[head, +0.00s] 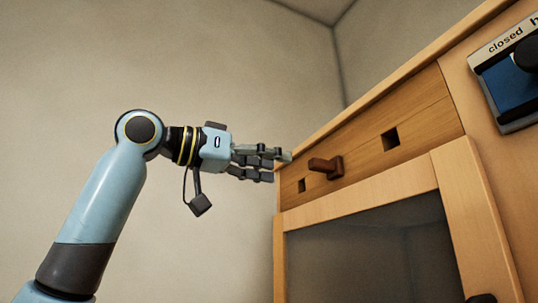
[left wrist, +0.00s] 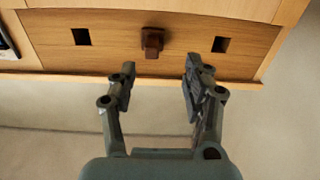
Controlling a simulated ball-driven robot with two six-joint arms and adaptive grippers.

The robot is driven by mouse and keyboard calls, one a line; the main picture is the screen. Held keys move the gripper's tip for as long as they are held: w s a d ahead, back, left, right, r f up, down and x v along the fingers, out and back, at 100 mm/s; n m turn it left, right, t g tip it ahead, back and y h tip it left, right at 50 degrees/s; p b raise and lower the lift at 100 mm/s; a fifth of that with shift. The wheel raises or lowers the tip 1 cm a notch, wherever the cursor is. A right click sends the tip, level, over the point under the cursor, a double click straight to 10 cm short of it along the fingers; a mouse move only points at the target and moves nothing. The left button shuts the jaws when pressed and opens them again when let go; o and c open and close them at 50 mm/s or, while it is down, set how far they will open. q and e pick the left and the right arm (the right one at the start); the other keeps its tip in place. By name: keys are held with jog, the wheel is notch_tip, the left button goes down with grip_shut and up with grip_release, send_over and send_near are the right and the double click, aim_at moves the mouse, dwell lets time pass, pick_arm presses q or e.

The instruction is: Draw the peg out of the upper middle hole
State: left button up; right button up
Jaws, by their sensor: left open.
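The dark brown peg (head: 326,167) sticks out of the middle hole of the upper wooden panel (head: 430,108) in the head view. A square empty hole shows on each side of it. In the left wrist view the peg (left wrist: 152,42) is seen end-on, between the two holes. My left gripper (head: 285,164) is open and empty, to the left of the peg and apart from it in the head view. In the left wrist view its fingertips (left wrist: 160,72) stand apart, with the peg lying beyond the gap between them. My right gripper is not in view.
Below the panel is a framed dark opening (head: 370,245) in the wooden cabinet (head: 462,175). A blue plate (head: 508,85) with a dark knob and a label reading "closed" is at the upper right.

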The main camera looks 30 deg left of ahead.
aim_at(311, 162)
pick_arm(q)
jog(key=shift+m, duration=0.3)
jog(key=p+x, duration=0.1)
jog(key=x, duration=0.2)
jog(key=p+x, duration=0.1)
jog(key=x, duration=0.2)
jog(key=d+r+p+x, duration=0.1)
jog(key=x, duration=0.1)
jog(key=shift+d+r+p, duration=0.1)
jog(key=shift+d+p, duration=0.15)
jog(key=shift+p, duration=0.05)
jog(key=shift+p+x, duration=0.3)
jog(key=shift+x, duration=0.45)
jog(key=shift+c, duration=1.2)
grip_shut()
